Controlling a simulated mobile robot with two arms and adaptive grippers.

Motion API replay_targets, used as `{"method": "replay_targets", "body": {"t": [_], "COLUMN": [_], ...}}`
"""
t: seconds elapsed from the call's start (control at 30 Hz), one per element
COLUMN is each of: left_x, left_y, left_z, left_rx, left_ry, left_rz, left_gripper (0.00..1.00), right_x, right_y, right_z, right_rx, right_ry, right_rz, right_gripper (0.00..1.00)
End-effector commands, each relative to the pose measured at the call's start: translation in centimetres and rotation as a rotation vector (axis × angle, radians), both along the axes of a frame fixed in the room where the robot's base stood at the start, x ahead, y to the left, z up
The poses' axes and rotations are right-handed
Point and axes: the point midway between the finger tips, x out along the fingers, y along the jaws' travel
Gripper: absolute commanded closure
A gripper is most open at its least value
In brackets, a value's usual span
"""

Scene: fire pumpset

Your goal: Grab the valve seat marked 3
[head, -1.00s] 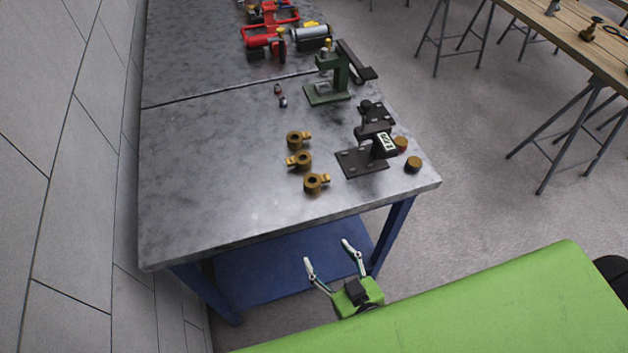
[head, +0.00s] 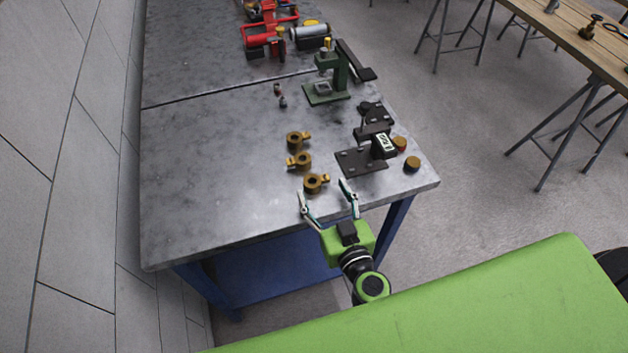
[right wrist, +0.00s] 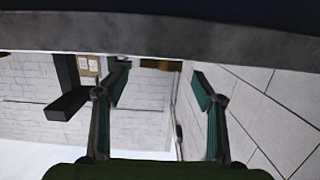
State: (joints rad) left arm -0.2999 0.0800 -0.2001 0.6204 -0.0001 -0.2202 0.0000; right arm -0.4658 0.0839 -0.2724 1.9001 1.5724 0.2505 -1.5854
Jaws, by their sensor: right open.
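Three brass valve seats, each with a side lug, form a row on the grey metal table (head: 215,200): the far one (head: 295,139), the middle one (head: 301,161) and the near one (head: 314,183). Their markings are too small to read, so I cannot tell which is number 3. My right gripper (head: 327,197) is open and empty at the table's front edge, just short of the near valve seat. In the right wrist view my open fingers (right wrist: 157,85) show, with a brass-coloured piece (right wrist: 160,65) between and beyond them. My left gripper is not in view.
A black clamp fixture (head: 362,161) stands right of the valve seats, with two brass caps beside it, one of them nearer (head: 412,163). A green press (head: 328,88) and a red machine (head: 265,35) stand farther back. The table's left part is clear.

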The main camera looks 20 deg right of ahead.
Motion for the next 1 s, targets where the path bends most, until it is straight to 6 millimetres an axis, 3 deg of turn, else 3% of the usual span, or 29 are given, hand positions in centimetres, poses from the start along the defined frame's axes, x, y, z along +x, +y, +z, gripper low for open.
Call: {"method": "replay_targets", "body": {"t": [0.4,0.67,0.7,0.9,1.0], "left_x": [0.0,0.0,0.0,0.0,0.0], "left_y": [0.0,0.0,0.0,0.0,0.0], "left_z": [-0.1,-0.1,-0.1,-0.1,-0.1], "left_rx": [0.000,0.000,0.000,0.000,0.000], "left_ry": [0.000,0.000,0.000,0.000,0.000], "left_rz": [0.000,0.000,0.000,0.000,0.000], "left_gripper": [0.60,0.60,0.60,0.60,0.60], "right_x": [4.9,5.2,5.2,5.2,5.2], "right_y": [0.2,0.2,0.3,0.2,0.3], "right_z": [-0.9,-1.1,-1.1,-1.0,-0.9], "right_rx": [0.001,0.001,0.001,0.001,0.001], "right_ry": [0.000,0.001,0.001,0.001,-0.001], "right_rz": [0.000,0.000,0.000,0.000,0.000], "right_gripper": [0.37,0.37,0.40,0.87,0.87]}}
